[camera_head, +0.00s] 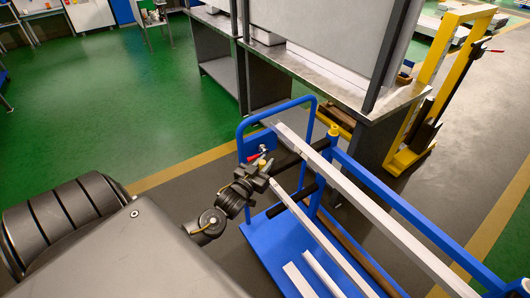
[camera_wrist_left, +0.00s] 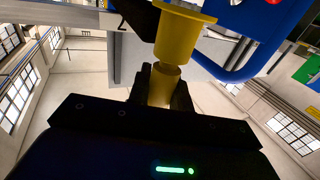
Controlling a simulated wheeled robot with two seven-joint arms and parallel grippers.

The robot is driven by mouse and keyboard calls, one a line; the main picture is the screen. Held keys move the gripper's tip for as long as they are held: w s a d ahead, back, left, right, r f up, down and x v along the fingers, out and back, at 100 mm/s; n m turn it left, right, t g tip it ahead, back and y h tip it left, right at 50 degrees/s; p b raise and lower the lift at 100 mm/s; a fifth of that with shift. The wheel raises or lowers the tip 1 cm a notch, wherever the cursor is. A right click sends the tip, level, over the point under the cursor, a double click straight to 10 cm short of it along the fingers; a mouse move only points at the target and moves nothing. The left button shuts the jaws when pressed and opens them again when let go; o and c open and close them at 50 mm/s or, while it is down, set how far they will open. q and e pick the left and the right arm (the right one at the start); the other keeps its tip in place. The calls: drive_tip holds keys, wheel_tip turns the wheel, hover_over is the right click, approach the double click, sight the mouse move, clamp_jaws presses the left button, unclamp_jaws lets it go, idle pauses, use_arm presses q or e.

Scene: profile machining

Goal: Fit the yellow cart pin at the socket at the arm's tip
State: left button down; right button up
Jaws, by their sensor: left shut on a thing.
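My left gripper (camera_head: 262,168) is shut on the yellow pin (camera_head: 262,162), close to the free end of the cart's upper black arm (camera_head: 300,154). In the left wrist view the pin (camera_wrist_left: 176,42) stands between the fingers (camera_wrist_left: 162,88), with its narrow part in the grip and a wide flange at the far end. The socket at the arm's tip is hidden by the gripper. I cannot tell whether the pin touches it. A second yellow pin (camera_head: 333,131) sits on top of the cart's blue post. My right gripper is not in view.
The blue cart (camera_head: 256,238) carries long pale profiles (camera_head: 375,215) on its arms and short ones on its deck. Its blue handle (camera_head: 240,128) rises behind the gripper. A metal workbench (camera_head: 345,80) stands behind. Green floor on the left is clear.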

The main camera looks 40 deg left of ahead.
use_arm(q)
drive_tip(key=shift+f, duration=0.2)
drive_tip(key=c, duration=1.2)
unclamp_jaws()
drive_tip(key=shift+s+d+f, duration=0.1)
drive_tip(key=shift+s, duration=0.45)
drive_tip(key=s, duration=0.3)
drive_tip(key=s+b, duration=0.1)
drive_tip(key=s, duration=0.2)
drive_tip(key=s+d+b, duration=0.1)
drive_tip(key=s, duration=0.2)
drive_tip(key=shift+s+d, duration=0.1)
drive_tip(key=shift+s, duration=0.25)
